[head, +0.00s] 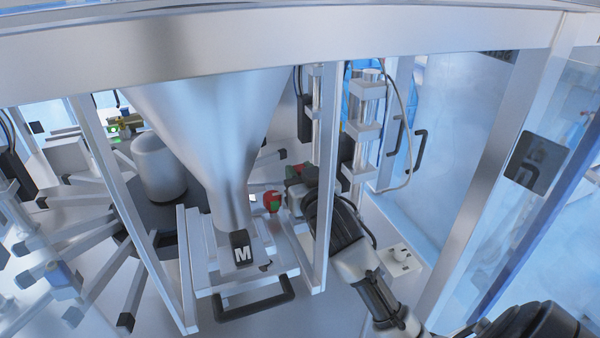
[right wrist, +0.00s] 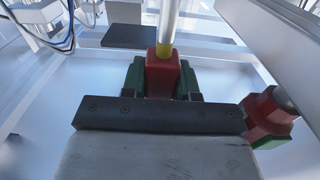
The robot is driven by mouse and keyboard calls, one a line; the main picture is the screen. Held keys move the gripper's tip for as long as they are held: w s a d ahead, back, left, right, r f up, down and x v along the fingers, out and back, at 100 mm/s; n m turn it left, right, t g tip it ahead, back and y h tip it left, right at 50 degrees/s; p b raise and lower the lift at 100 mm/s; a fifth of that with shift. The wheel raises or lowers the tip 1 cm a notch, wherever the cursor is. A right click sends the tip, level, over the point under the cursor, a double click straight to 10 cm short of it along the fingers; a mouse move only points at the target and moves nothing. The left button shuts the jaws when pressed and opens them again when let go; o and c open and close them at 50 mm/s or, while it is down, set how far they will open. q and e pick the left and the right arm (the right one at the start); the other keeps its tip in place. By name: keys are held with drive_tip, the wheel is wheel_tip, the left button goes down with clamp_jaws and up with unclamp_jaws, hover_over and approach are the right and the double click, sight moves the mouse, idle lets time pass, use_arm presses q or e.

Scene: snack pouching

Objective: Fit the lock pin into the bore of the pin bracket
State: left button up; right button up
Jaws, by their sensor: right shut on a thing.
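My right gripper (head: 300,182) reaches in among the machine's uprights, beside the hopper's lower end. In the right wrist view its green fingers (right wrist: 160,85) are shut on a red block-shaped grip. From this grip a silver rod with a yellow band runs away from me and out at the top edge; I take it to be the lock pin (right wrist: 163,72). The rod's far end is hidden. I cannot make out the pin bracket or its bore for sure. My left gripper is not in view.
A red and green knob-like part (head: 272,201) stands close by; it also shows in the right wrist view (right wrist: 266,112). A steel hopper (head: 205,110) ends above a slide with a black handle (head: 255,305). Frame posts (head: 322,230) and a pneumatic column (head: 365,125) crowd my right arm.

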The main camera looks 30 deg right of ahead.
idle(0.5)
drive_tip(key=shift+f+b, duration=0.75)
drive_tip(key=shift+f, duration=0.6)
drive_tip(key=shift+r, duration=0.15)
drive_tip(key=shift+r+p, duration=0.9)
drive_tip(key=shift+p, duration=0.2)
drive_tip(key=shift+p, duration=0.6)
idle(1.0)
drive_tip(key=shift+f+b, duration=0.85)
drive_tip(key=shift+f, duration=0.25)
drive_tip(key=o, duration=1)
